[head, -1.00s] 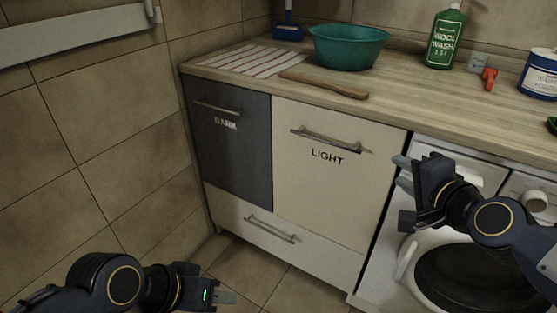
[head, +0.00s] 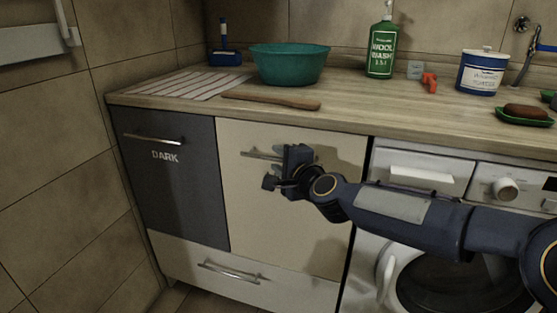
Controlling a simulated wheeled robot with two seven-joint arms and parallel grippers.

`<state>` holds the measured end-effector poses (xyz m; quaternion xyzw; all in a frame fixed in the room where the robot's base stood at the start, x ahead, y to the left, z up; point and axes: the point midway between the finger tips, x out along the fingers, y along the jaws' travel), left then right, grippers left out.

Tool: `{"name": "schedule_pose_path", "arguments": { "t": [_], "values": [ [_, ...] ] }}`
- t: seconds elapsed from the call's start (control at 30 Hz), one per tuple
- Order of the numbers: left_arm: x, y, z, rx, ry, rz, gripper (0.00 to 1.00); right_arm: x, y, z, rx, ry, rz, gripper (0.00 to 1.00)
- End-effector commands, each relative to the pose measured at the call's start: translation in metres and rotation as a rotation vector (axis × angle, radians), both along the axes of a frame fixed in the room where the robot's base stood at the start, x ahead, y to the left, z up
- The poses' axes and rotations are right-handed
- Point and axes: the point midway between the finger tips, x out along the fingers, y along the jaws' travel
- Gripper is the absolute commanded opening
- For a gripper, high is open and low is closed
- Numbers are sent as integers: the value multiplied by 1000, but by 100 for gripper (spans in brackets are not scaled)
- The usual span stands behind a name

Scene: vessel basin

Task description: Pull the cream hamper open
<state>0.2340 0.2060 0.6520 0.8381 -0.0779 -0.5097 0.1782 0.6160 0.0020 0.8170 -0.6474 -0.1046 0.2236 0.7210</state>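The cream hamper front (head: 300,235) is closed, flush beside the dark grey front (head: 180,205) marked DARK. Its bar handle (head: 258,154) runs across near the top; the left part shows and the right part is behind my gripper. My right gripper (head: 284,166) is right in front of the handle's right end and covers the LIGHT lettering. My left gripper is out of view.
The wooden counter (head: 350,100) above holds a teal basin (head: 289,66), a wooden paddle (head: 270,101) and a green bottle (head: 381,48). A lower drawer (head: 300,291) has its own handle. The washing machine (head: 425,180) stands at the right, behind my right arm.

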Motion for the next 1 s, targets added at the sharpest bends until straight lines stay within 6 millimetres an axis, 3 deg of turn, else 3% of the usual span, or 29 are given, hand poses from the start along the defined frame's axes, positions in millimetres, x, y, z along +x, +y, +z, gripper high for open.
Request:
{"name": "schedule_pose_path", "arguments": {
  "t": [0.3, 0.53, 1.0],
  "values": [
    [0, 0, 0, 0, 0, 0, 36, 3, 2, -1, -1, 0, 0, 31],
    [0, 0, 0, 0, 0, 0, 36, 3, 2, -1, -1, 0, 0, 1],
    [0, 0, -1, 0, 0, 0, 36, 2, 2, -1, -1, 0, 1, 0]
  ]
}}
